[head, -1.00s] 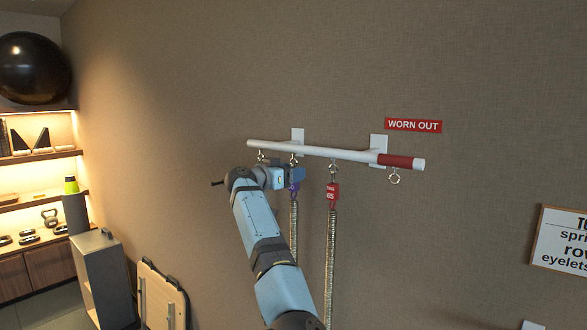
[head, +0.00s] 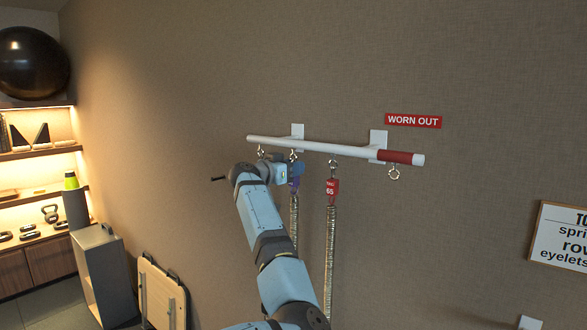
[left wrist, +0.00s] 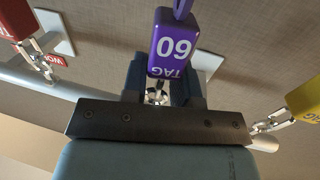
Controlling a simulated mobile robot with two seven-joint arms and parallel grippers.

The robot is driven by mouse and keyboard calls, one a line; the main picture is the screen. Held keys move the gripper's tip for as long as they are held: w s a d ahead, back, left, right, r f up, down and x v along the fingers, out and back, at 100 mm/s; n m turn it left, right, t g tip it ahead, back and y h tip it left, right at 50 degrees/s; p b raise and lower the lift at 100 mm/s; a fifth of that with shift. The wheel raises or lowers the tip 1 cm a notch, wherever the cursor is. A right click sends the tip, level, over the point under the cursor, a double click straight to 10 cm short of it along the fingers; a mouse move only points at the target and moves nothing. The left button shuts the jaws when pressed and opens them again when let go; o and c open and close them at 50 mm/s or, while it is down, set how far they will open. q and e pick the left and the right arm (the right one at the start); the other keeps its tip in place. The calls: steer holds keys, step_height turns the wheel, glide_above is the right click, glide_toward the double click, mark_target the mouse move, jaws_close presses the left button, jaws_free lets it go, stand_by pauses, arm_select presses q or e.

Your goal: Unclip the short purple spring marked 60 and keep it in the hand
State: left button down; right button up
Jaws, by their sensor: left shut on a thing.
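The short purple spring hangs below the white bar (head: 320,151), its coil (head: 294,220) reaching down behind my left arm. Its purple tag (head: 294,185) shows just under my left gripper (head: 290,170). In the left wrist view the tag (left wrist: 173,45) reads 60, upside down, in front of the jaws. My left gripper (left wrist: 161,82) is shut on the metal clip at the tag's end, with a finger on either side. A bit of shiny metal shows between the fingers. Whether the clip is still on its eyelet is hidden. My right gripper is out of view.
A red-tagged spring (head: 332,187) marked 65 hangs close on the right. In the left wrist view a yellow tag (left wrist: 304,101) and a red tag (left wrist: 14,19) flank the purple one. An empty eyelet (head: 394,173) hangs at the bar's red end, under a WORN OUT sign (head: 413,121).

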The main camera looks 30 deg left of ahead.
arm_select(q)
steer(key=shift+r, duration=0.55)
stand_by(0.4)
steer(key=shift+b+v, duration=0.95)
steer(key=shift+v, duration=1.55)
